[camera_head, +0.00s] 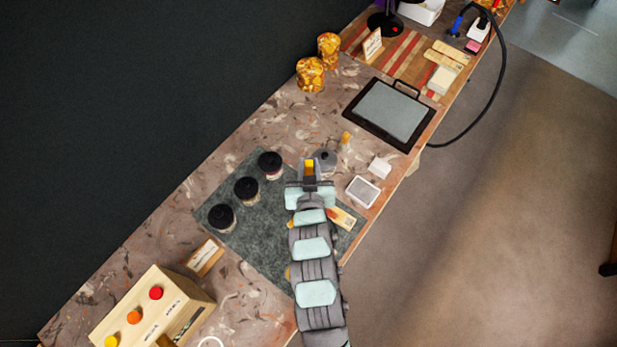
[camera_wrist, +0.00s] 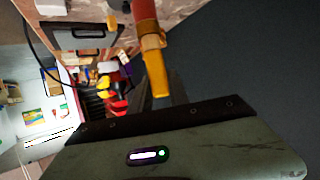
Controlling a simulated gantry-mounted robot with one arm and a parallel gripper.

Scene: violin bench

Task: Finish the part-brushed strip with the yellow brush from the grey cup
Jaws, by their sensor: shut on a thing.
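My gripper (camera_head: 310,172) is shut on the yellow brush (camera_head: 309,166), over the upper part of the dark green mat. In the wrist view the brush (camera_wrist: 157,72) shows a yellow part, a gold band and a red-brown part running out of the top edge. The round grey cup (camera_head: 326,156) stands just right of the gripper and is partly hidden by it. A pale wooden strip with an orange patch (camera_head: 342,217) lies on the mat, right of my arm. My arm may hide part of it, and its brushed extent is too small to tell.
Three black-lidded jars (camera_head: 247,190) stand left of the gripper on the mat (camera_head: 262,245). A white-rimmed tray (camera_head: 362,191) and a small white block (camera_head: 379,167) lie to the right. A wooden box with coloured knobs (camera_head: 155,310) stands lower left. A black-framed grey pad (camera_head: 391,112) lies farther up.

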